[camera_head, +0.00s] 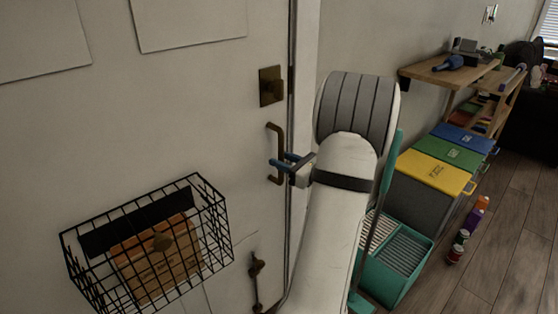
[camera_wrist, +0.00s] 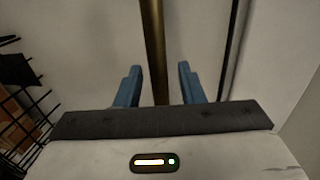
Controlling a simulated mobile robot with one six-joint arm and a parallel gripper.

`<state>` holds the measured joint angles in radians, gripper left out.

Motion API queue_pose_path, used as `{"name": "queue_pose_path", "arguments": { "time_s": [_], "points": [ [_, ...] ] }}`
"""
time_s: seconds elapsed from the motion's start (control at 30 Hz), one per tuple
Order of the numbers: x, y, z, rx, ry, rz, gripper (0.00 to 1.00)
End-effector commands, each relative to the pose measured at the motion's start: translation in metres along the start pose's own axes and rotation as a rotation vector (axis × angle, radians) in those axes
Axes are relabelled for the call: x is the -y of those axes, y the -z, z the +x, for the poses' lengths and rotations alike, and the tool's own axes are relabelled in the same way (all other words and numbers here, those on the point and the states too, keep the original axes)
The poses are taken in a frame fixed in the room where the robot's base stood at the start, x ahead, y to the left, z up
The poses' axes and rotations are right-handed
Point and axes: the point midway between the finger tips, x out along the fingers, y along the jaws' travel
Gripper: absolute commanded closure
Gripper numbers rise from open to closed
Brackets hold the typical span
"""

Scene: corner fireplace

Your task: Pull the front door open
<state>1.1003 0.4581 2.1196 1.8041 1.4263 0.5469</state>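The white front door (camera_head: 120,110) fills the left of the head view and looks shut against its frame. A brass pull handle (camera_head: 273,150) stands upright near the door's right edge, below a square brass lock plate (camera_head: 270,86). My gripper (camera_head: 276,163) is at the handle. In the wrist view the handle's bar (camera_wrist: 155,60) runs between the two blue fingers of my gripper (camera_wrist: 158,84). The fingers are open, with a gap on each side of the bar.
A black wire basket (camera_head: 205,230) holding a brown package hangs on the door. A brass latch (camera_head: 257,268) is lower down. Right of my arm are a teal crate (camera_head: 385,285), bins with a yellow lid (camera_head: 435,172), and a wooden shelf (camera_head: 425,72).

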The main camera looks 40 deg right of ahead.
Motion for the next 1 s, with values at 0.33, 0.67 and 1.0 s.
{"name": "queue_pose_path", "arguments": {
  "time_s": [0.33,0.67,1.0],
  "points": [
    [-0.0008,0.0001,0.0098,-0.001,-0.002,0.0,0.65],
    [-0.0013,0.0,0.01,-0.001,-0.003,0.0,0.88],
    [-0.0015,0.0,0.0103,-0.001,-0.004,0.0,1.0]
  ]
}}
